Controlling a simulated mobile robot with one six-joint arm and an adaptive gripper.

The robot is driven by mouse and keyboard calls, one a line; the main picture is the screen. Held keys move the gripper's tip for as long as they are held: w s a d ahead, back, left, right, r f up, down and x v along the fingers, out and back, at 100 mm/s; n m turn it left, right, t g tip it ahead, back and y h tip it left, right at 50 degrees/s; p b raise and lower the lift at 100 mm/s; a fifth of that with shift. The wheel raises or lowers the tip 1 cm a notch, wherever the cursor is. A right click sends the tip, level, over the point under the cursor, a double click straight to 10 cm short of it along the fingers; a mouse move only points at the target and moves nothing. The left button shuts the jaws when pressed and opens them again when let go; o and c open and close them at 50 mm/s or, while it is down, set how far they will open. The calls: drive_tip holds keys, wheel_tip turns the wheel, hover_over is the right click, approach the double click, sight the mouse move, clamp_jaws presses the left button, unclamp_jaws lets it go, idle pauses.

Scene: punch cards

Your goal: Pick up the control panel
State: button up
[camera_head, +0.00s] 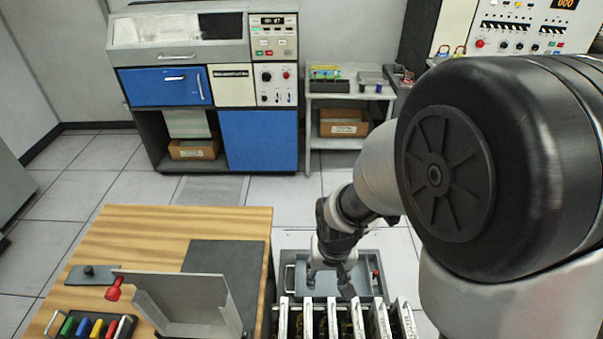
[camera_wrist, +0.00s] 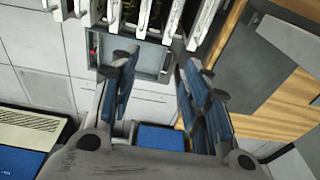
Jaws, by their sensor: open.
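My gripper (camera_head: 331,277) is open and empty, pointing down over a grey panel-like tray (camera_head: 369,268) with a handle at its left and a red knob at its right. In the wrist view my gripper (camera_wrist: 154,64) has its blue-padded fingers apart, with the grey tray (camera_wrist: 131,68) beyond and between them. Whether the fingers touch it I cannot tell. A dark box with several coloured switches (camera_head: 88,326) and a handle lies at the near left of the wooden table, cut by the frame edge. Which of these is the control panel is not clear.
A rack of upright boards (camera_head: 342,318) stands right against the tray's near side. The wooden table (camera_head: 150,235) at left bears a grey folded sheet part (camera_head: 185,303), a dark plate (camera_head: 225,262) and a small knobbed plate (camera_head: 92,274).

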drive_tip(key=shift+g, duration=0.8)
drive_tip(key=a+f, duration=0.1)
drive_tip(key=f, duration=0.6)
drive_tip(key=s+a+f, duration=0.1)
drive_tip(key=f, duration=0.6)
drive_tip(key=s+a+f, duration=0.1)
drive_tip(key=f, duration=0.7)
drive_tip(key=shift+s+a+b, duration=0.2)
drive_tip(key=shift+s+b, duration=0.05)
drive_tip(key=shift+b, duration=0.1)
drive_tip(key=f+b, duration=0.1)
drive_tip(key=f, duration=0.1)
drive_tip(key=f+b, duration=0.4)
drive_tip(key=shift+w+a+f, duration=0.2)
drive_tip(key=shift+w+f, duration=0.05)
drive_tip(key=shift+w, duration=0.05)
drive_tip(key=shift+r, duration=0.1)
drive_tip(key=shift+c, duration=0.3)
clamp_jaws()
